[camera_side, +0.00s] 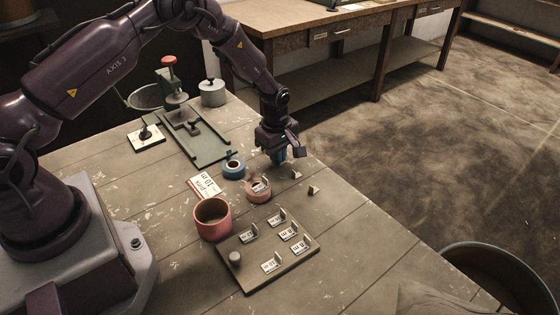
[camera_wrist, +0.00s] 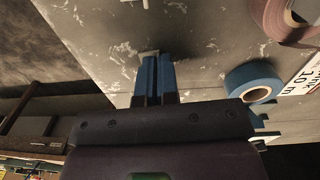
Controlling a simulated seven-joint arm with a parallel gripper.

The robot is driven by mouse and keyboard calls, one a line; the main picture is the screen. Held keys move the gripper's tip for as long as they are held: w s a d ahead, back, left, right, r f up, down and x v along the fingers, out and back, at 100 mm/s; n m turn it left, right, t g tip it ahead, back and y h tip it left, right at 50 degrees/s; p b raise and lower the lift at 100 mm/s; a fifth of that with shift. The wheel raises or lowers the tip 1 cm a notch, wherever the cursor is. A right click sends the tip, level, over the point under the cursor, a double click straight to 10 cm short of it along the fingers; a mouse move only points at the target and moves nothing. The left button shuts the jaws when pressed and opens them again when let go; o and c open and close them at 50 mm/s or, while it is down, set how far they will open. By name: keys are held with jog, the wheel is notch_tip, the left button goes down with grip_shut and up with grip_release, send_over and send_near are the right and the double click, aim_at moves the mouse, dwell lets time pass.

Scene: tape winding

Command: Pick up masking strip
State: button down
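A small beige masking strip (camera_wrist: 149,53) shows at the fingertips in the wrist view, and the fingers hide part of it. My gripper (camera_wrist: 157,58) points down with its two blue fingers almost together, a thin dark gap between them, and looks shut on this strip. In the side view my gripper (camera_side: 279,158) is low at the table, and its body hides the strip there. Two more small pale strips stand on the table to the lower right of it, one nearer (camera_side: 297,174) and one farther (camera_side: 313,190).
A blue tape roll (camera_side: 233,169) and a pinkish roll (camera_side: 258,190) lie close left of the gripper. A red cup (camera_side: 212,219), a board (camera_side: 247,281) with labelled tabs, a label card (camera_side: 204,185) and a green metal fixture (camera_side: 200,150) share the table. The table's edge is close on the right.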

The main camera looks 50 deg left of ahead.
dwell(0.4)
jog(key=shift+r, duration=0.5)
notch_tip(320, 180, up, 3)
jog(key=shift+f, duration=0.2)
jog(key=s+d+r, duration=0.1)
jog(key=s+r, duration=0.8)
jog(key=s, duration=0.5)
jog(key=shift+d+r, duration=0.25)
jog(key=shift+d, duration=0.05)
jog(key=shift+r, duration=0.1)
jog(key=shift+r, duration=1.6)
